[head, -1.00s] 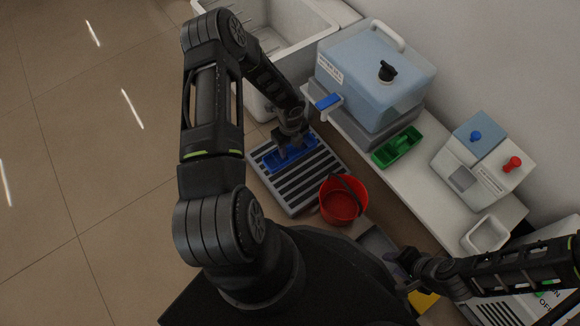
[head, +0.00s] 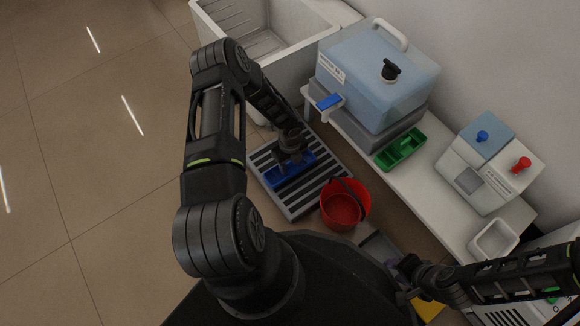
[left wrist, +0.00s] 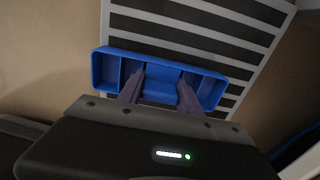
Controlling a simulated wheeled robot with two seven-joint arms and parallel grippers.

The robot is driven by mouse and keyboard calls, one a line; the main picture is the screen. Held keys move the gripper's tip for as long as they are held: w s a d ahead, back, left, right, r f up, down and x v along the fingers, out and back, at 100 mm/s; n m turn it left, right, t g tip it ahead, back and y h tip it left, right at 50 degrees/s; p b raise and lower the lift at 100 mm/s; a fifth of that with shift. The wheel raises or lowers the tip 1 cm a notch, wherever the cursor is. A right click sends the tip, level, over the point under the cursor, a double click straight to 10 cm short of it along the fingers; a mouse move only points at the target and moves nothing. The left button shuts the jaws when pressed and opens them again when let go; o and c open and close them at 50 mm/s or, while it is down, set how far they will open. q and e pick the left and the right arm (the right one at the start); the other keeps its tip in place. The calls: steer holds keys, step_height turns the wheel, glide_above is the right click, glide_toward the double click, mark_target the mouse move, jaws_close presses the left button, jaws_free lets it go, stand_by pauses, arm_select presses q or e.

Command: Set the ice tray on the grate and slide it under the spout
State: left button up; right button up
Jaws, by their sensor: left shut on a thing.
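The ice tray (head: 278,178) is a long blue tray with several compartments. It is over the grate (head: 292,207), a grey frame with dark slots on the floor. Whether it rests flat on the slats or hovers slightly is unclear. My left gripper (head: 290,165) is shut on the tray's middle; the left wrist view shows its two fingers (left wrist: 160,95) against the tray (left wrist: 105,72). The spout (head: 328,103), with a blue lever, sticks out from the blue-lidded dispenser (head: 375,80), beyond the tray and to its right. My right gripper (head: 405,268) is at lower right; its fingers are unclear.
A red bucket (head: 345,205) stands at the grate's near right corner. A white sink (head: 265,50) stands behind the grate. Open floor (head: 100,150) lies to the left.

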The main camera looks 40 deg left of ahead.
arm_select(q)
steer(key=shift+f, duration=0.35)
steer(key=shift+f, duration=0.2)
steer(key=o, duration=1.4)
steer(key=shift+r, duration=0.1)
steer(key=shift+c, duration=0.2)
steer(key=shift+r, duration=0.1)
step_height(320, 180, up, 12)
steer(key=p, duration=0.5)
